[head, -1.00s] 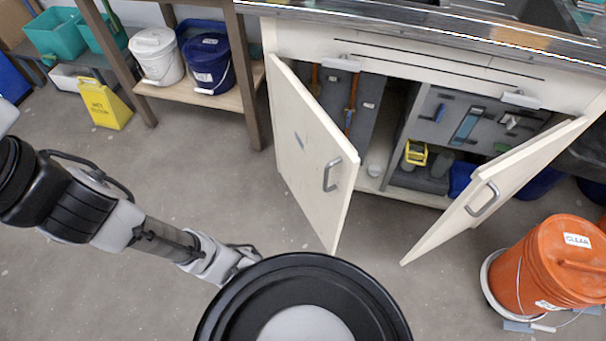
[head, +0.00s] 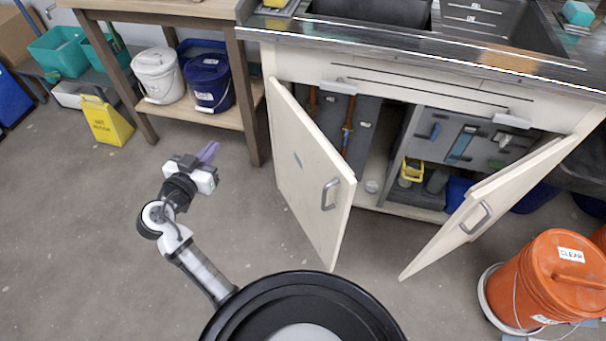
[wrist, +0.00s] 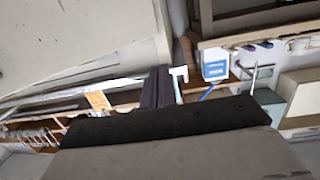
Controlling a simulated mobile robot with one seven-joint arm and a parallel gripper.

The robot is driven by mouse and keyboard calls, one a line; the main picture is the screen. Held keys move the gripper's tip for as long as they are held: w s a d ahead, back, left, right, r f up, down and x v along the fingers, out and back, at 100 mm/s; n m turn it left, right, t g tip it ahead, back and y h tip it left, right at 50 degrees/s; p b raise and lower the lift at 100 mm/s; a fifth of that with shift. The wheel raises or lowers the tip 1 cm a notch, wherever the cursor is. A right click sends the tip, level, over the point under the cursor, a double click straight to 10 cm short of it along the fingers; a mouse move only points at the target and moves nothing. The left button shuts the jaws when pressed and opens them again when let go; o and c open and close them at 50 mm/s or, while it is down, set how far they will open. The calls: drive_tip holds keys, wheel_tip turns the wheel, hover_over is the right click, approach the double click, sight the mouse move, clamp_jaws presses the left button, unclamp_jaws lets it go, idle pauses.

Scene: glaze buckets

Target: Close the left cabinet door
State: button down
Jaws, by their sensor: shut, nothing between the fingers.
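The left cabinet door (head: 305,170) is a cream panel standing open, swung out from the sink cabinet (head: 300,65).
The right cabinet door (head: 490,205) also stands open. An orange bucket (head: 555,285) stands at the lower right. A wooden shelf (head: 190,118) holds a white bucket (head: 158,76) and a blue bucket (head: 208,82). A yellow floor sign (head: 106,122) stands at left. Floor around my arm is clear.

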drive_tip(key=s+d+f+m+g+h, duration=0.45)
drive_tip(key=d+f+h, duration=0.2)
drive_tip(key=d, duration=0.35)
drive_tip(key=m+g+h+p, duration=0.1)
drive_tip(key=m+g+h, duration=0.2)
drive_tip(key=m+h, duration=0.1)
approach(331, 176)
drive_tip(key=p+x, duration=0.4)
drive_tip(key=x, duration=0.1)
drive_tip(key=shift+d+r, duration=0.15)
drive_tip(key=shift+d, duration=0.1)
drive_tip(key=shift+w+d+t+p, duration=0.35)
drive_tip(key=shift+w+d, duration=0.05)
drive_tip(key=shift+d, duration=0.2)
drive_tip(key=shift+d, duration=0.1)
